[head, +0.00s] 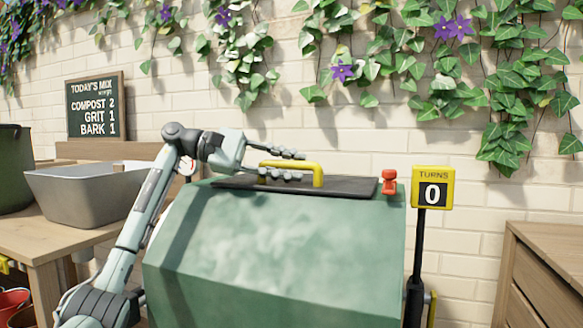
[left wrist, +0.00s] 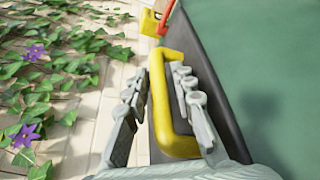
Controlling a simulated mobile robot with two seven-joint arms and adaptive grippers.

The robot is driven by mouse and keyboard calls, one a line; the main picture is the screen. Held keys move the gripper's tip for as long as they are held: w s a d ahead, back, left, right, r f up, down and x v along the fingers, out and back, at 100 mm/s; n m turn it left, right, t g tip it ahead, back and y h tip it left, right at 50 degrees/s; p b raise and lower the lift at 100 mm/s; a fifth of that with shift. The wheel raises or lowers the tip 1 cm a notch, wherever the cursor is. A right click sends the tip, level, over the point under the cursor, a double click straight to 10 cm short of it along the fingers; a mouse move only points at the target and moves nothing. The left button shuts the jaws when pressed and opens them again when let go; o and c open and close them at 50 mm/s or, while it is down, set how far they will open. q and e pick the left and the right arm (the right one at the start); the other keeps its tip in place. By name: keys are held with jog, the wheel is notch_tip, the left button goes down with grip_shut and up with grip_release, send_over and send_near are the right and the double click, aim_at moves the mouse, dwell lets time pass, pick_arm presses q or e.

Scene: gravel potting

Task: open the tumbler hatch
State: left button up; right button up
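The green tumbler (head: 280,245) has a dark hatch (head: 345,186) lying flat and shut on its top. A yellow handle (head: 318,174) stands on the hatch; it also shows in the left wrist view (left wrist: 176,146). A red latch (head: 389,182) stands upright at the hatch's right end. My left gripper (head: 302,165) is at the handle, with one finger on each side of its long bar. In the left wrist view its fingers (left wrist: 158,70) are apart, with a visible gap between the left finger and the bar. My right gripper is out of view.
A yellow sign (head: 433,188) reading TURNS 0 stands on a post right of the tumbler. A grey tub (head: 85,192) sits on the wooden bench at left. A wooden cabinet (head: 545,270) is at right. An ivy-hung brick wall is close behind.

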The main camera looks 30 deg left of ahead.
pick_arm(q)
jog(key=shift+w+d, duration=0.1)
jog(key=shift+d, duration=0.1)
jog(key=shift+c, duration=0.5)
grip_shut()
